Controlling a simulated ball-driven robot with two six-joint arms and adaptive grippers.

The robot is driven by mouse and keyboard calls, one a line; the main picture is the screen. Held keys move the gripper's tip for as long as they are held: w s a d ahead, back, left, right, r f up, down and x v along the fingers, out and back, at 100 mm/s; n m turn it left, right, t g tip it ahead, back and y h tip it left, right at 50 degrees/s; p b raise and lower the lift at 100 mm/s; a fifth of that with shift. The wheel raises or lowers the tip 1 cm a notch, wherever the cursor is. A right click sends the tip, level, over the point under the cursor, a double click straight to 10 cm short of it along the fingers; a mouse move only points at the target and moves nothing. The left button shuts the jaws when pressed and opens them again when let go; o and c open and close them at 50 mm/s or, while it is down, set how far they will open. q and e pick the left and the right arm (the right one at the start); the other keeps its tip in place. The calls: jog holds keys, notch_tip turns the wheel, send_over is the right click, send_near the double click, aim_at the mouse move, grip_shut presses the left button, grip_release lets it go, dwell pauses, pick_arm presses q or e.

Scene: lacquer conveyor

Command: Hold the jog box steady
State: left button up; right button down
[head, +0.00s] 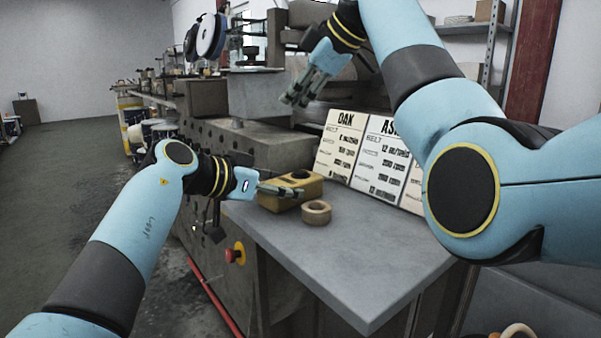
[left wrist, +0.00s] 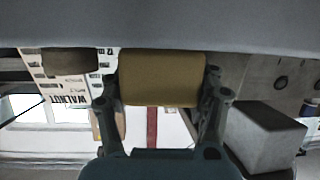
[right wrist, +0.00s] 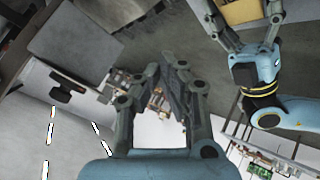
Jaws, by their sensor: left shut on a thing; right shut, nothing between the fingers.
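The jog box is a yellow box (head: 296,187) on the grey tabletop near the machine. My left gripper (head: 280,190) is shut on it from the left side. In the left wrist view the yellow box (left wrist: 160,78) sits between both fingers, which press on its two sides. The right wrist view shows part of the box (right wrist: 240,10) at its top edge, with my left gripper on it. My right gripper (head: 297,95) is shut and empty, raised above and behind the box. Its fingers (right wrist: 172,68) meet in the right wrist view.
A tan ring-shaped roll (head: 317,212) lies just right of the box. Upright sign boards (head: 375,150) lettered "OAK" and "AS…" stand behind it. The front of the tabletop (head: 365,265) is clear.

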aim_at(298, 173)
jog(key=shift+s+d+f, duration=0.1)
jog(key=shift+s+f, duration=0.15)
jog(key=shift+f, duration=0.6)
jog(key=shift+f, duration=0.1)
jog(key=shift+f, duration=4.3)
jog(key=shift+f, duration=0.1)
jog(key=shift+f, duration=0.3)
jog(key=shift+f, duration=0.4)
jog(key=shift+r, duration=0.85)
